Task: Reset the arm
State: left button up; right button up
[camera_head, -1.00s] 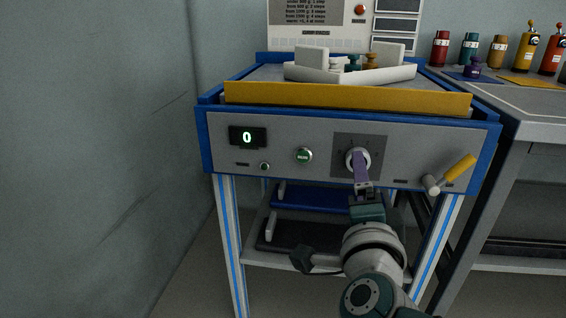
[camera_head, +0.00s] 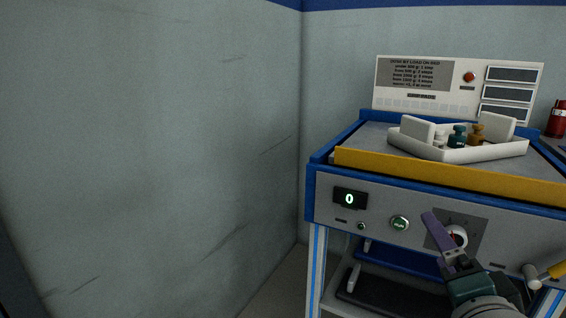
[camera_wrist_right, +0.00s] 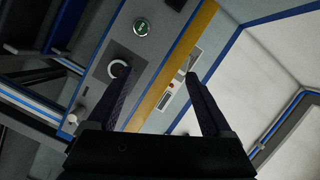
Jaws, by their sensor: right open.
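My right gripper (camera_head: 432,222) is in front of the bench's control panel in the head view, with purple fingers. In the right wrist view the gripper (camera_wrist_right: 158,76) is open, with nothing between its fingers. My left gripper is not in view.
The panel has a display (camera_head: 349,199) reading 0, a green button (camera_head: 400,223) and a yellow-handled lever (camera_head: 548,273) at the right. A white tray (camera_head: 470,156) with several small weights stands on the bench top behind a yellow rail (camera_head: 450,175). A wall closes off the left.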

jog(key=s+a+r+n+g+y+p, duration=0.35)
jog(key=s+r+n+p, duration=0.2)
jog(key=r+p, duration=0.2)
jog(key=s+a+r+n+g+y+p, duration=0.2)
jog(key=s+a+r+n+y+p, duration=0.15)
jog(key=r+n+p, duration=0.35)
jog(key=s+d+r+n+g+h+p, duration=0.3)
jog(key=s+r+n+g+p, duration=0.35)
jog(key=s+r+p, duration=1.1)
pick_arm(q)
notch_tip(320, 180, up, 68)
jog(key=p, duration=3.3)
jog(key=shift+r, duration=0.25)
pick_arm(e)
notch_tip(320, 180, up, 33)
jog(key=m+g, duration=0.1)
jog(key=shift+s+a+m, duration=0.3)
jog(key=shift+s+m, duration=0.1)
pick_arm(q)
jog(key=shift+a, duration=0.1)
pick_arm(e)
jog(key=shift+f, duration=0.1)
